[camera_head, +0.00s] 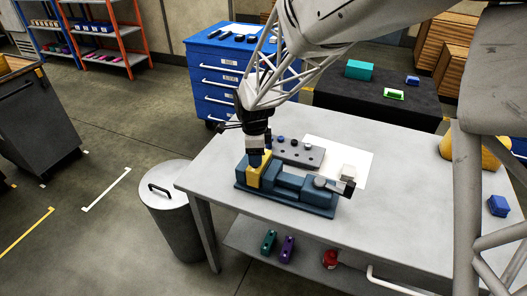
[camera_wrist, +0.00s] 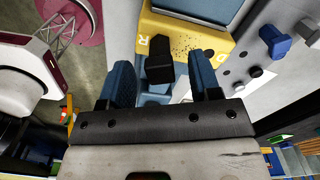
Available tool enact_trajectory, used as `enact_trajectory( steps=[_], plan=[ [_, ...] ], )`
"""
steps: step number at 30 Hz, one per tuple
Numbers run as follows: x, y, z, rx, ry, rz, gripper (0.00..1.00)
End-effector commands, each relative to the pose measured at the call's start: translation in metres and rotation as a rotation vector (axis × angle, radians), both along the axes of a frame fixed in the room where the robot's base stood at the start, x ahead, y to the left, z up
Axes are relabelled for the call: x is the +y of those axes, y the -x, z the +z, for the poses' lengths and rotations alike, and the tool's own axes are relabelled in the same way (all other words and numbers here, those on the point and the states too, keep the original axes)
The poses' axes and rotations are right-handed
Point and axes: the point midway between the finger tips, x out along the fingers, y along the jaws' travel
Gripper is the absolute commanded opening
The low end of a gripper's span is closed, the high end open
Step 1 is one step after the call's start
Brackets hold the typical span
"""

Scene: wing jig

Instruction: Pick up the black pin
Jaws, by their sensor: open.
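The black pin (camera_wrist: 159,68) shows in the wrist view as a dark, blocky piece at the front edge of a yellow block (camera_wrist: 187,42). My gripper (camera_wrist: 162,82) is open, with one blue finger on each side of the pin and a visible gap on both sides. The pin's lower part is hard to make out. In the head view my gripper (camera_head: 255,160) points down at the yellow block (camera_head: 253,178) on the blue jig (camera_head: 290,187); it hides the pin there.
A grey plate (camera_head: 312,155) with holes and several small pins lies behind the jig; a blue pin (camera_wrist: 275,42) stands on it. A white sheet (camera_head: 349,152) lies beside it. The table (camera_head: 215,170) is bare to the left. A bin (camera_head: 180,220) stands by the table.

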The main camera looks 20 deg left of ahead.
Motion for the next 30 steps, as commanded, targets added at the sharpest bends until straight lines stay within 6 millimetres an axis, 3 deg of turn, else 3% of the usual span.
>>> enact_trajectory(
  steps=[9,26,30],
  plan=[
    [0.001,-0.001,-0.03,0.0,0.0,0.0,0.57],
    [0.001,0.0,-0.032,0.0,0.0,0.0,0.57],
    [0.0,-0.001,-0.032,0.0,0.0,0.0,0.41]
  ],
)
